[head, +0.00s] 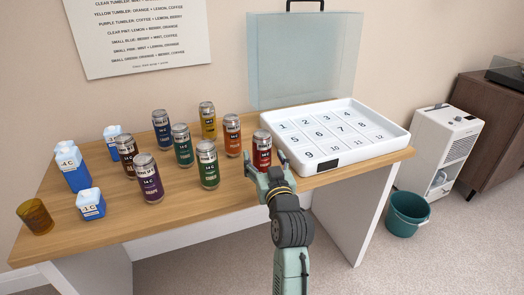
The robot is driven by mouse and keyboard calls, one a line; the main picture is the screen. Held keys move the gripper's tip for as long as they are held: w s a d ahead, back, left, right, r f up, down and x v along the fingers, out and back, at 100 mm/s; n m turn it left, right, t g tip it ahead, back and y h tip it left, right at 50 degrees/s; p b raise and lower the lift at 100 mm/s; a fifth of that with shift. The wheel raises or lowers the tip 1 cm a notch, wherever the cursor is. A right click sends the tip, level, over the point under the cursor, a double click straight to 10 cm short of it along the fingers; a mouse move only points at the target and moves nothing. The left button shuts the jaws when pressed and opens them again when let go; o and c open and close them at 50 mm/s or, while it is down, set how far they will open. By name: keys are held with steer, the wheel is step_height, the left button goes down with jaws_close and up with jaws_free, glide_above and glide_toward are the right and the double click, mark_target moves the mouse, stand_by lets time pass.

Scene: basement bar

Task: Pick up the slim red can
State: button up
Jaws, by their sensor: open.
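The slim red can (262,149) stands upright on the wooden table, just left of the white numbered tray. It is the rightmost of the cans. My gripper (264,168) is open at the can's front lower side, with its fingers pointing toward the can. One fingertip is at the can's left edge and the other is to its right. The fingers overlap the can's lower part in this view, and I cannot tell whether they touch it.
An orange can (232,135) stands close left, with green cans (208,165) and several others beyond. The white numbered tray (395,150) with its raised clear lid (300,60) is close right. Blue-white cartons (73,170) and an amber tumbler (36,217) stand far left.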

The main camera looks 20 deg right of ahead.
steer(key=shift+w+d, duration=0.15)
steer(key=shift+w, duration=1.3)
steer(key=shift+c, duration=0.3)
steer(key=c, duration=1.3)
steer(key=shift+r, duration=0.1)
steer(key=shift+c, duration=0.6)
